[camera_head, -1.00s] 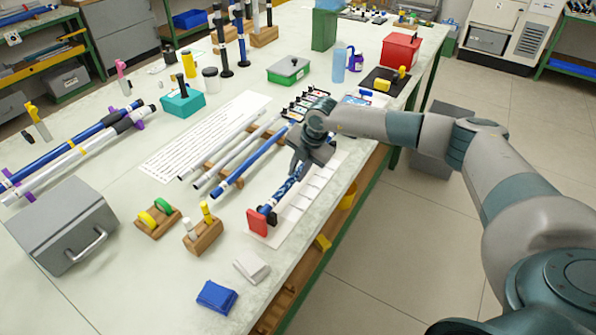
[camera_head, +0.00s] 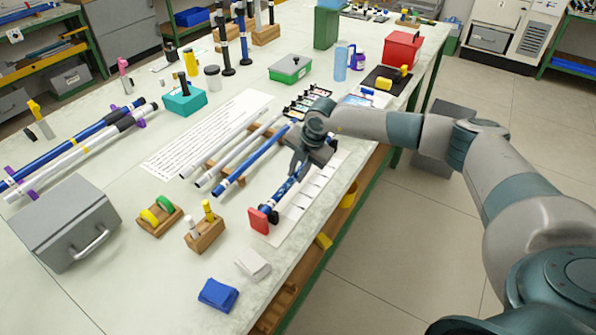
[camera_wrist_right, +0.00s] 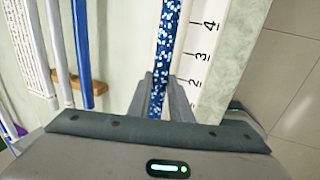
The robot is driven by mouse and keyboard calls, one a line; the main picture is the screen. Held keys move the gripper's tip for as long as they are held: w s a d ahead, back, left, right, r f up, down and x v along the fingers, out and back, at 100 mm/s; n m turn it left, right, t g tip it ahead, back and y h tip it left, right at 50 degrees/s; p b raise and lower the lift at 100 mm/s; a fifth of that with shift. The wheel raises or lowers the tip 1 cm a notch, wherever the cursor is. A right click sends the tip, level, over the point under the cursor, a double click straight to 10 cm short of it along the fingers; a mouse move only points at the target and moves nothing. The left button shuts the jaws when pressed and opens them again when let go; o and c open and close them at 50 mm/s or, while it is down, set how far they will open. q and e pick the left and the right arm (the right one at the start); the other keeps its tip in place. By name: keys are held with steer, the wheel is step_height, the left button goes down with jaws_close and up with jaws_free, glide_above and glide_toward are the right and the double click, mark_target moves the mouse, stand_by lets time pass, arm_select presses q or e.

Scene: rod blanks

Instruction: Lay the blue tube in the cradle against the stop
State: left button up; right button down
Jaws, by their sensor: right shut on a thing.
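A dark blue tube with white speckles (camera_head: 285,190) lies lengthwise over the ruled white strip (camera_head: 309,191), its near end close to the red stop block (camera_head: 259,220). I cannot tell whether it touches the stop or rests fully in the cradle, whose supports are mostly hidden. My right gripper (camera_head: 298,167) is shut on the tube from above. In the right wrist view the speckled tube (camera_wrist_right: 167,40) runs between the two grey fingers (camera_wrist_right: 161,92), beside the numbered scale (camera_wrist_right: 200,50). My left gripper is not in view.
A plain blue rod (camera_head: 245,165) and white rods (camera_head: 222,143) lie on wooden rests just left. A grey box with a handle (camera_head: 66,222), wooden blocks (camera_head: 204,234) and a folded blue cloth (camera_head: 218,294) stand nearer. The table's right edge is close to the strip.

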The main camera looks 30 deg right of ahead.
steer(key=c, duration=1.5)
jaws_free()
steer(key=shift+c, duration=0.2)
steer(key=shift+s+r, duration=0.1)
steer(key=shift+r, duration=0.35)
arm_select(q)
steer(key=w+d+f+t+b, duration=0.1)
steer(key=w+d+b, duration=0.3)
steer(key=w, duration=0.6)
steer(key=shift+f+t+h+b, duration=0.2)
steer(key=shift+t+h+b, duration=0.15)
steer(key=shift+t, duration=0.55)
arm_select(e)
steer(key=v, duration=1.6)
steer(key=shift+r, duration=0.2)
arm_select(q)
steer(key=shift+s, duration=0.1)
arm_select(e)
steer(key=shift+s+d, duration=0.1)
steer(key=shift+s, duration=0.05)
